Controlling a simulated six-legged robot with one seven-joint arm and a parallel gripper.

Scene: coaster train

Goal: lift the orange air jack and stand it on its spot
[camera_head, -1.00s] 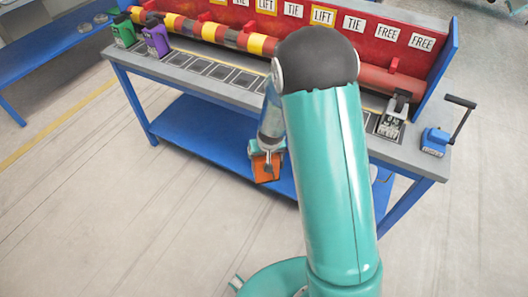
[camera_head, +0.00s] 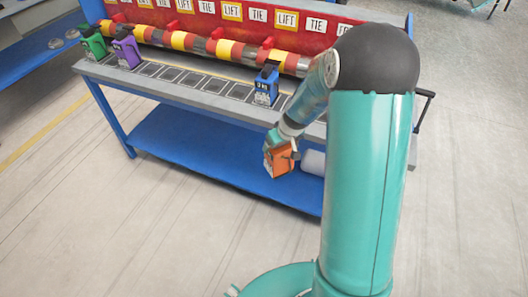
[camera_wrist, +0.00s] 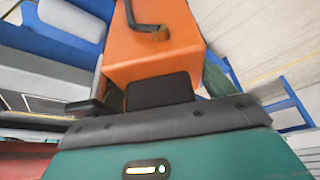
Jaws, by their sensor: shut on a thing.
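The orange air jack (camera_head: 279,159) is in my gripper (camera_head: 283,143), held in front of the bench, over the blue lower shelf in the head view. In the wrist view the orange jack (camera_wrist: 150,55) fills the upper middle, with a dark bent handle on it. My gripper (camera_wrist: 160,92) is shut on it; one dark finger pad shows against the orange face. A row of dark square spots (camera_head: 190,79) runs along the grey bench top. Which spot belongs to the orange jack cannot be told. My arm hides the right part of the bench.
A green jack (camera_head: 92,43), a purple jack (camera_head: 127,48) and a blue jack (camera_head: 266,84) stand on the bench top. Behind them runs a striped pipe (camera_head: 190,41) below a red board with LIFT and TIE labels.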

